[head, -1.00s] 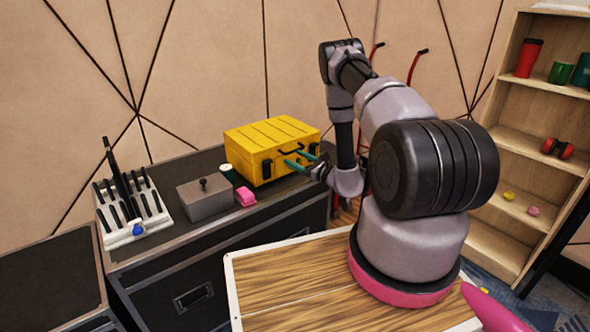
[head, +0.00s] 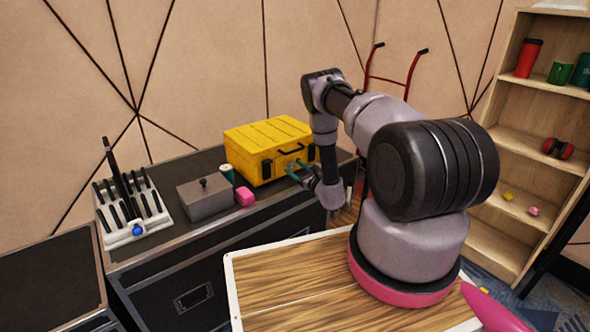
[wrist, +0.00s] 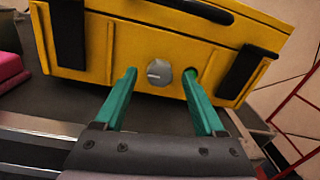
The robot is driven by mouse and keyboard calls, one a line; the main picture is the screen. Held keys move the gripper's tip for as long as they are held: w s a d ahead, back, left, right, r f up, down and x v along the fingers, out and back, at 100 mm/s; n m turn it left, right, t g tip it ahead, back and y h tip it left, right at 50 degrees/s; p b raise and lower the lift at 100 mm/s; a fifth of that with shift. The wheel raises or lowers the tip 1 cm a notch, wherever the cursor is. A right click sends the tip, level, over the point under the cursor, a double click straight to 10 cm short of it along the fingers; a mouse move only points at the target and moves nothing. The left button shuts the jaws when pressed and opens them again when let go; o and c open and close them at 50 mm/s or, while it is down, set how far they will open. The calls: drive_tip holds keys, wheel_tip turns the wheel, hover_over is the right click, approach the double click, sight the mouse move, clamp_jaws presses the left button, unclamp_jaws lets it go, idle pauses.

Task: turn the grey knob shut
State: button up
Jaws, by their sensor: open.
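The grey knob (wrist: 159,72) is a round disc on the front face of the yellow case (wrist: 135,38), with a light mark across it. In the head view the yellow case (head: 262,140) stands on the dark cabinet top, and the knob is too small to make out clearly. My gripper (wrist: 157,84) is open, its two green fingers spread to the left and right of the knob, with the knob between and a little beyond them. I see no finger touching the knob. In the head view my gripper (head: 298,167) is at the case's front.
A pink block (head: 244,196), a green-and-white cup (head: 226,173) and a grey box with a black top knob (head: 205,199) stand left of the case. A white rack with black tools (head: 135,212) is farther left. A red hand truck (head: 392,80) stands behind my arm.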

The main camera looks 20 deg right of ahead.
drive_tip(key=shift+w+a, duration=0.15)
drive_tip(key=shift+w, duration=0.25)
clamp_jaws()
